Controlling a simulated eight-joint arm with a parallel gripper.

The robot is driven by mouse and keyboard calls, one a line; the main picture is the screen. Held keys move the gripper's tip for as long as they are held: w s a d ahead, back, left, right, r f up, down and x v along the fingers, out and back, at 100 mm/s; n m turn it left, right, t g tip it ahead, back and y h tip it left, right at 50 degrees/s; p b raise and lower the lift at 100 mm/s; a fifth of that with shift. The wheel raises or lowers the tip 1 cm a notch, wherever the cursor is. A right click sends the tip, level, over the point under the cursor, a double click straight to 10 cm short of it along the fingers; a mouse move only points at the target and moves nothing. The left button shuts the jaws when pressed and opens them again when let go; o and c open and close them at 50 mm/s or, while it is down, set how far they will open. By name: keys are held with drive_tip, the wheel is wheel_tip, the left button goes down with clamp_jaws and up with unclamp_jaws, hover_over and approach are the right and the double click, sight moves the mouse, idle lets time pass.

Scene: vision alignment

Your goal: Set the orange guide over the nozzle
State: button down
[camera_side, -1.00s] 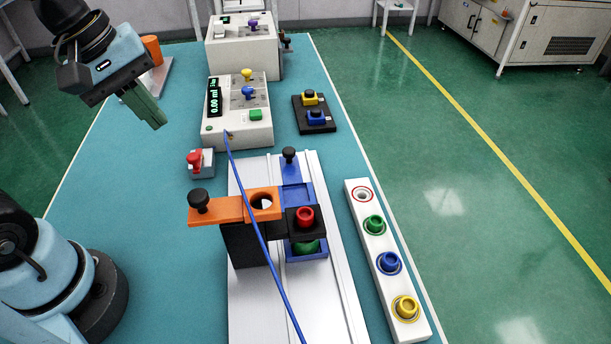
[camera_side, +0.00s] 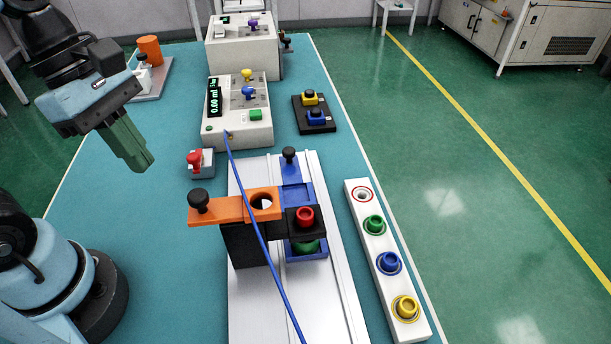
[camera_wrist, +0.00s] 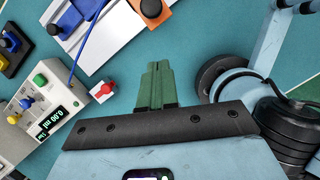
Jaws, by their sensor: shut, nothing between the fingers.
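The orange guide (camera_side: 232,211) is a flat plate with a round hole and a black knob at its left end. It rests on a black support (camera_side: 245,245) on the rail. The red ring-shaped piece (camera_side: 305,214), likely the nozzle, stands in a black holder just right of the guide. The guide's hole is left of the red piece, not over it. A corner of the guide (camera_wrist: 180,12) shows at the top of the wrist view. My gripper (camera_side: 143,163), with green fingers, is shut and empty, well left of and apart from the guide. It also shows in the wrist view (camera_wrist: 157,68).
A blue cable (camera_side: 262,235) runs from the dispenser box (camera_side: 237,125) across the guide. A blue slide (camera_side: 297,195) lies behind the holder. A red button box (camera_side: 201,163) stands between gripper and rail. A white strip (camera_side: 371,248) holds coloured rings at right.

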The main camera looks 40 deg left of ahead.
sight(230, 198)
drive_tip(key=shift+w+d+f, duration=0.25)
drive_tip(key=shift+d+f, duration=0.2)
drive_tip(key=shift+d, duration=0.3)
drive_tip(key=shift+w+d+f, duration=0.25)
drive_tip(key=shift+d+f, duration=0.2)
drive_tip(key=shift+d, duration=0.25)
drive_tip(key=shift+w+d+f, duration=0.25)
drive_tip(key=shift+d+f, duration=0.2)
drive_tip(key=shift+d, duration=0.3)
drive_tip(key=shift+w+d, duration=2.4)
